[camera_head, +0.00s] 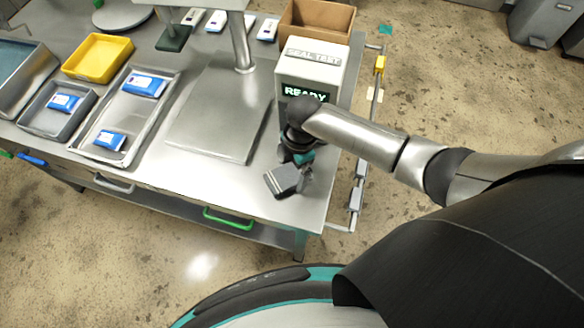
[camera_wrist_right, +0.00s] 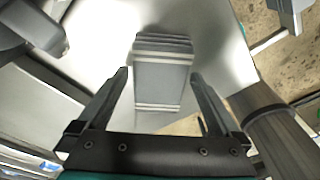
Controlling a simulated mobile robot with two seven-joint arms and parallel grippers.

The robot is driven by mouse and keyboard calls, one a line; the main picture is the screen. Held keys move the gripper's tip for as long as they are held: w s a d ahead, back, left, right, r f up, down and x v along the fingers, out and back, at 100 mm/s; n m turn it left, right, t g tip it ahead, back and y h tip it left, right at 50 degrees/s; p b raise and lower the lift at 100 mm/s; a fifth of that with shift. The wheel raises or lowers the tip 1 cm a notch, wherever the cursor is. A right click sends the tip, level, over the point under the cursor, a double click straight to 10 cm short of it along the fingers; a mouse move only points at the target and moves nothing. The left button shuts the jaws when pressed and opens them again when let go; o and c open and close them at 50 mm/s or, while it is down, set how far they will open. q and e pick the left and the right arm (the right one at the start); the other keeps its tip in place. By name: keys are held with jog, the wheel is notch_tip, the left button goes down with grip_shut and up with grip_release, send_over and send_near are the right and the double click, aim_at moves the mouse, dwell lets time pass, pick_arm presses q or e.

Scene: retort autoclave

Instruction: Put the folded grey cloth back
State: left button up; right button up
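The folded grey cloth (camera_head: 283,180) lies on the steel table near its front right corner, just in front of the white "SEAL TEST" box. In the right wrist view the cloth (camera_wrist_right: 163,78) shows as a light grey folded block with stacked layers at its edges. My right gripper (camera_head: 299,172) is close to the cloth, its fingers partly hidden by the wrist in the head view. Contact is not clear. My left gripper is out of view.
The seal test box (camera_head: 313,72) reads "READY" and stands right behind my right wrist. A rail with fittings (camera_head: 357,185) runs along the table's right edge. A flat steel plate (camera_head: 215,120), trays with blue packs (camera_head: 76,150) and a yellow bin (camera_head: 97,58) are further left.

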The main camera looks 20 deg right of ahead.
jog(key=shift+d+r, duration=0.1)
jog(key=shift+r, duration=0.5)
notch_tip(320, 180, up, 11)
jog(key=d+p, duration=0.1)
jog(key=p, duration=0.1)
jog(key=shift+w+d, duration=0.2)
jog(key=shift+w, duration=0.05)
jog(key=shift+f, duration=0.1)
